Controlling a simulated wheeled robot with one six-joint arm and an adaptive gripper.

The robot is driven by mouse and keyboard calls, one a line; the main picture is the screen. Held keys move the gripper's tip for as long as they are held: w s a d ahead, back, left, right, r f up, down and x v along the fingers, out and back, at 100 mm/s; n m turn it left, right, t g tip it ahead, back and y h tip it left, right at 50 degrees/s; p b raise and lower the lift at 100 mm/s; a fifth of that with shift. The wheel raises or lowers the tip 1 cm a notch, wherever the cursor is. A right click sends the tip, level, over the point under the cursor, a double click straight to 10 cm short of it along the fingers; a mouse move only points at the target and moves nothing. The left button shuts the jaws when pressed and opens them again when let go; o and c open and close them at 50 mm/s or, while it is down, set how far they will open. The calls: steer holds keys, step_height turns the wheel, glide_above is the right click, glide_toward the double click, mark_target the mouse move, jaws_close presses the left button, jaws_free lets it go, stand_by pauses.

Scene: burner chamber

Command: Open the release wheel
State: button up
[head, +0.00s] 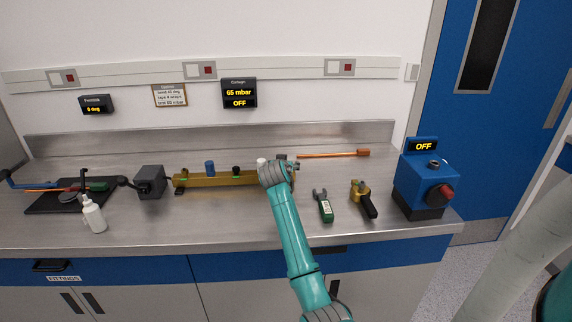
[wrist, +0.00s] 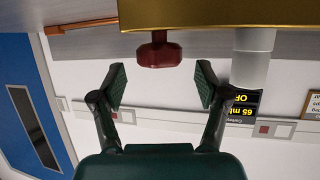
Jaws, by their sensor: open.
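The release wheel, a small dark red knob (wrist: 158,52), sits on a brass-coloured bar (wrist: 210,14) in the wrist view, which is upside down. My gripper (wrist: 161,84) is open, its two dark fingers on either side of the wheel's line and just short of it, not touching. In the head view the brass bar (head: 215,180) lies along the bench, and my teal arm reaches its right end. The wheel and my fingers are hidden there by my wrist.
A white cylinder (wrist: 252,60) stands close beside the wheel. The bar also carries a blue knob (head: 210,168) and a black knob (head: 236,171). A green-handled tool (head: 325,208), a brass torch (head: 362,197) and a blue box (head: 424,185) reading OFF stand to the right.

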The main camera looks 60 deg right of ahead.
steer(key=shift+x, duration=1.5)
steer(key=c, duration=1.2)
